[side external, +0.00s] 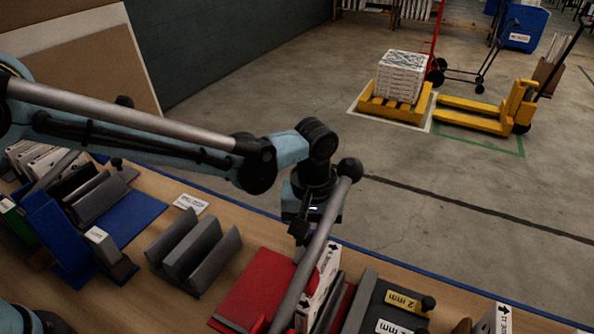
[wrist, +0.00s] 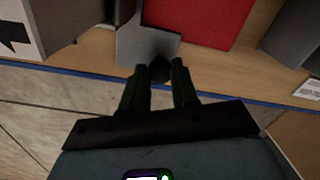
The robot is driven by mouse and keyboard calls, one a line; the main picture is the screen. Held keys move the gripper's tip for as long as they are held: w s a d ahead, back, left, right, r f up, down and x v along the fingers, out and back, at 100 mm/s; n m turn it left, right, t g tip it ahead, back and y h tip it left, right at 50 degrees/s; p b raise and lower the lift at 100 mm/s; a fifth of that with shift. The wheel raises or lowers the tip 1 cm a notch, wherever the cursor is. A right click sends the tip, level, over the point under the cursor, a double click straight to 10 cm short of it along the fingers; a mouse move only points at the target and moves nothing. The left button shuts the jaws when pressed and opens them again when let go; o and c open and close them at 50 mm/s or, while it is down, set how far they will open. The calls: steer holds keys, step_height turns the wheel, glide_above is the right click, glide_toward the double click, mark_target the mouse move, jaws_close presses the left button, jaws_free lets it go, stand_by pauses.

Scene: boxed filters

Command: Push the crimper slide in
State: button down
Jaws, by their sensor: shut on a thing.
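My gripper (wrist: 160,75) is at the far edge of the bench, its two dark fingers on either side of a dark round knob (wrist: 159,69). It is shut on this knob. The knob sits at the end of a grey plate (wrist: 145,47), which looks like the crimper slide and lies beside the red base (wrist: 205,22). In the side external view my gripper (side external: 299,230) is above the far end of the red base (side external: 250,290). The knob and plate cannot be made out there. How far the slide is in cannot be told.
A grey bar with a black ball end (side external: 350,168) slants up close to my gripper. A white box with a black arrow (side external: 328,262) stands right of the red base. Left are a grey grooved block (side external: 192,250) and a blue mat (side external: 135,215).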

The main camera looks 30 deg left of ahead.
steer(key=shift+d, duration=0.3)
steer(key=c, duration=0.9)
jaws_free()
steer(key=shift+o, duration=0.2)
steer(key=shift+a, duration=0.1)
steer(key=shift+a, duration=0.1)
steer(key=a, duration=0.6)
steer(key=shift+a+r, duration=0.35)
steer(key=shift+r, duration=0.05)
step_height(320, 180, up, 12)
steer(key=s+a+m+t, duration=0.3)
steer(key=s+a, duration=0.1)
steer(key=a, duration=0.5)
steer(key=s+a+m+t, duration=0.2)
steer(key=s+a, duration=0.3)
steer(key=a, duration=0.4)
steer(key=shift+a+m+t+h, duration=0.3)
steer(key=shift+a+m+t, duration=0.1)
steer(key=shift+t, duration=0.2)
